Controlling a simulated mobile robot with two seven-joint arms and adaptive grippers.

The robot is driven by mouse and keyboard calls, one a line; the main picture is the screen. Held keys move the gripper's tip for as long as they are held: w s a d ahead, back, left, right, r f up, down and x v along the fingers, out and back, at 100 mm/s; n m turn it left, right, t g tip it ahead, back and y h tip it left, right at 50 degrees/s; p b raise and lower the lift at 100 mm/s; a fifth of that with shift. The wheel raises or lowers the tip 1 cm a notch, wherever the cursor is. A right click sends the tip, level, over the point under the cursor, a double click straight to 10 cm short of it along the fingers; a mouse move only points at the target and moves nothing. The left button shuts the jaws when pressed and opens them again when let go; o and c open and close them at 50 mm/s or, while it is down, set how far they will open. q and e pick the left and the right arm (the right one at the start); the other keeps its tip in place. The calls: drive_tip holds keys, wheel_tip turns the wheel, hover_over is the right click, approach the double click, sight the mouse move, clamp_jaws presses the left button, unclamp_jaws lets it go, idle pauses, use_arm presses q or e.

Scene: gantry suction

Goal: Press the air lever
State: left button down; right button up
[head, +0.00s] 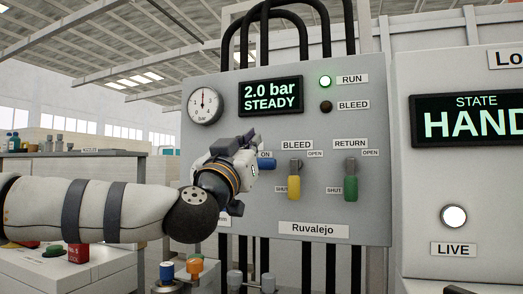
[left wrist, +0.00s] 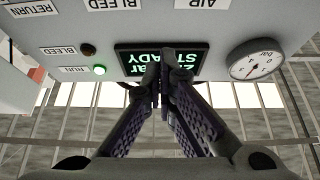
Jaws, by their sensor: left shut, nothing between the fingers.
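The air lever (head: 268,163) shows in the head view as a short blue handle, lying sideways just below the ON label. The rest of it is hidden behind my left gripper (head: 253,140). My left gripper is shut and empty in front of the grey panel (head: 320,205), with its fingers a little above the blue handle. I cannot tell whether it touches the lever. In the left wrist view the picture is upside down, and the shut fingertips (left wrist: 165,60) overlap the display (left wrist: 190,62). The AIR label (left wrist: 215,3) is at the top edge; the lever is not seen there.
The yellow bleed lever (head: 294,186) and green return lever (head: 351,187) hang down near SHUT labels, right of my gripper. The display (head: 270,96) reads 2.0 bar STEADY. The RUN lamp (head: 326,81) glows green; the BLEED lamp (head: 326,107) is dark. A gauge (head: 205,105) is upper left.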

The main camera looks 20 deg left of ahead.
use_arm(q)
drive_tip(key=w, duration=0.2)
drive_tip(key=w+f, duration=0.1)
drive_tip(key=w, duration=0.2)
drive_tip(key=shift+w+d+f, duration=0.1)
drive_tip(key=shift+w+f, duration=0.05)
drive_tip(key=shift+w, duration=0.2)
